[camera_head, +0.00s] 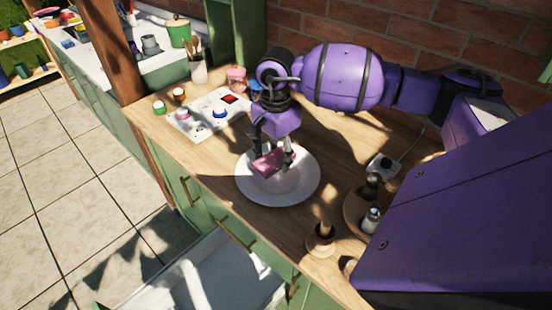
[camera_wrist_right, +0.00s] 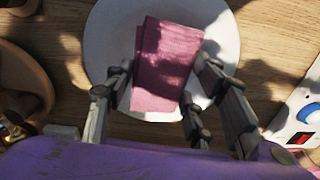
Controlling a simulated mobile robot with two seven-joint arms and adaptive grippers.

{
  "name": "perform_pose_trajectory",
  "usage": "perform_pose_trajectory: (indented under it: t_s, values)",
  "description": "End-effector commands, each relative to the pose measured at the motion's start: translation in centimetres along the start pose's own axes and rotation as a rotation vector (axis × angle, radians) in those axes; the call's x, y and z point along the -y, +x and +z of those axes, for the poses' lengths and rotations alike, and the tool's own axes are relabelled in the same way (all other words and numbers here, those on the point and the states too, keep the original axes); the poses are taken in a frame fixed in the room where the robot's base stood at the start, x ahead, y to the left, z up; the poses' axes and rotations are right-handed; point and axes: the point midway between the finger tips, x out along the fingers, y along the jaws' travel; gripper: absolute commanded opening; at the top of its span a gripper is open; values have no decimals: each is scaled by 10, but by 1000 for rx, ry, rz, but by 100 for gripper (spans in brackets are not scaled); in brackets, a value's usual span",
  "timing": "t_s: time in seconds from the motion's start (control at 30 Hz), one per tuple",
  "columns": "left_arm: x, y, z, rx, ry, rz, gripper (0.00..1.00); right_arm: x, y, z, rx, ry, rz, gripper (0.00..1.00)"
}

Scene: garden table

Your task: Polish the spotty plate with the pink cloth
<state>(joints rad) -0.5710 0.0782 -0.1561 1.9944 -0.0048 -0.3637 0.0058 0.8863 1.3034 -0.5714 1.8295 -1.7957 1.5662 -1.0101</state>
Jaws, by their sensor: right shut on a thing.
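A white plate (camera_head: 302,193) lies on the wooden counter below my right gripper; it also shows in the right wrist view (camera_wrist_right: 110,40). My right gripper (camera_head: 272,162) is shut on a folded pink cloth (camera_head: 267,164). In the right wrist view the cloth (camera_wrist_right: 165,65) sits between the fingers, over the middle of the plate. I cannot tell whether the cloth touches the plate. Spots on the plate cannot be made out in the sun and shadow. My left gripper is not in view.
A white panel with buttons (camera_head: 197,118) lies left of the plate. A round wooden tray with a shaker (camera_head: 372,220) and a wooden cup (camera_head: 321,238) stand to its right. A white socket box (camera_head: 382,166) with a cable is behind. An open drawer (camera_head: 215,275) is below the front edge.

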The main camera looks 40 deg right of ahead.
Motion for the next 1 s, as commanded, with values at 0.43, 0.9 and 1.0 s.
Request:
perform_pose_trajectory:
  t_s: [0.43,0.9,1.0]
  values:
    - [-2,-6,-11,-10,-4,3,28,-4,-30,-2,-1,9,-2,38]
    - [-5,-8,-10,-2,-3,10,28,-6,-37,-3,-1,12,1,38]
    - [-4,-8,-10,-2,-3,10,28,-6,-37,-3,-1,12,1,38]
